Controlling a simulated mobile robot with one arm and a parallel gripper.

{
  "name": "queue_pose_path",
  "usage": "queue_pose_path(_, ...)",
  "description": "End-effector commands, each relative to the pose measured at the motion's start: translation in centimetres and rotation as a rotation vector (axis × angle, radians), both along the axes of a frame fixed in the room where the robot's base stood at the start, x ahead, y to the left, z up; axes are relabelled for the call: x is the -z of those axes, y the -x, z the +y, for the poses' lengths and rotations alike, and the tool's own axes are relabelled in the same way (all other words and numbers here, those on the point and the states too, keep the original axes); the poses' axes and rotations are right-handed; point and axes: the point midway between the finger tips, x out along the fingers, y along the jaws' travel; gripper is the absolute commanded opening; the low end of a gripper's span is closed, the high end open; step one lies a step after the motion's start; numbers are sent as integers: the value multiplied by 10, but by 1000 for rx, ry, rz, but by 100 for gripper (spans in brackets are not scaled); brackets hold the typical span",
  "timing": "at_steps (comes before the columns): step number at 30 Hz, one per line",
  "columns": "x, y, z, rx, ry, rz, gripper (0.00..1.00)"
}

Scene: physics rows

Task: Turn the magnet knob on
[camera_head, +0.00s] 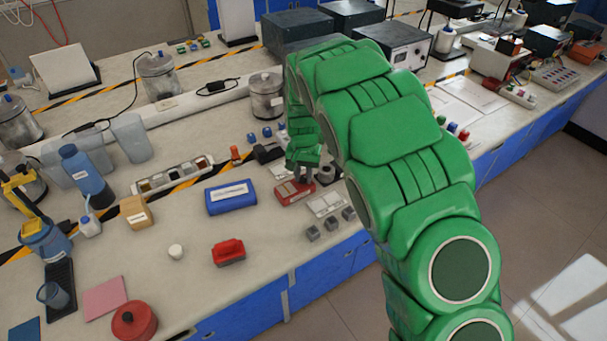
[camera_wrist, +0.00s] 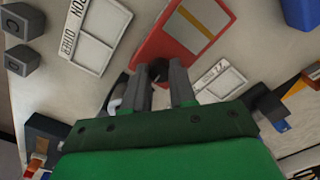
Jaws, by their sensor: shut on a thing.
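A red box (camera_head: 293,191) with a pale label lies flat on the bench, just below my gripper (camera_head: 303,172) in the head view. It also shows at the top of the wrist view (camera_wrist: 178,30). A small dark knob (camera_wrist: 157,70) sits at the lower edge of this red box. In the wrist view my gripper (camera_wrist: 160,78) has its two grey fingers on either side of the knob, shut on it. The fingers hide part of the knob, so I cannot tell which way it is turned. The writing on the red box is too small to read.
White labelled plates (camera_head: 326,203) and small grey blocks (camera_head: 313,233) lie close to the right. A blue case (camera_head: 231,197) and a red block (camera_head: 228,252) lie to the left. A metal canister (camera_head: 266,96) stands behind. The bench's front edge is near.

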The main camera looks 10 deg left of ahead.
Motion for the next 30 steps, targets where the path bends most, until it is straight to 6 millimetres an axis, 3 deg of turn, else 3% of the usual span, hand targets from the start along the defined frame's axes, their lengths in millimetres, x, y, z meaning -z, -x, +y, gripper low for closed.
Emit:
queue_pose_path(19,0,0,0,51,0,1,0)
queue_pose_path(20,0,0,0,51,0,1,28)
queue_pose_path(24,0,0,0,51,0,1,50)
queue_pose_path(30,0,0,0,50,0,1,51)
